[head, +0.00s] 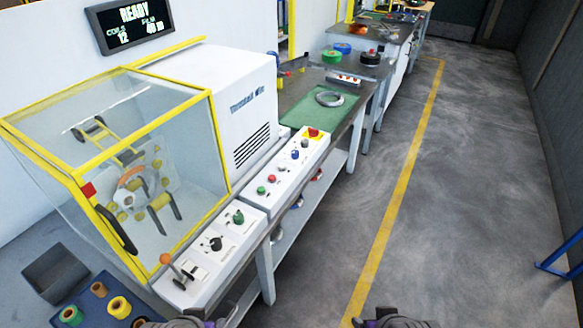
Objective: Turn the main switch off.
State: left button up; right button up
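The wrapping machine (215,75) stands at the left with a white control panel along its front. A red knob on a yellow plate (313,132) sits at the panel's far end. Nearer are a black rotary knob (215,244), a green knob (239,217) and an orange-ball lever (166,259). Which of these is the main switch I cannot tell; labels are too small. The display (131,24) is lit and reads READY. My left gripper (190,322) and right gripper (393,318) show only partly at the bottom edge, apart from the panel; their fingers are not clear.
A yellow-framed clear guard (130,150) covers the wrapping ring. A grey bin (55,272) and a blue tray of rolls (97,303) are at lower left. A green mat (318,110) holds a coil (329,99).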

aim_at(312, 132)
jog(key=u, duration=0.4)
jog(key=i+l+u, duration=0.15)
jog(key=u, duration=0.2)
jog(key=i+l+u, duration=0.15)
jog(key=l+u, duration=0.2)
jog(key=i+l+u, duration=0.1)
jog(key=u, duration=0.25)
jog(key=i+l+u, duration=0.2)
jog(key=l, duration=0.35)
jog(key=l+u, duration=0.15)
jog(key=l, duration=1.15)
jog(key=i+l, duration=0.1)
jog(key=l, duration=0.6)
jog(key=i+u, duration=0.05)
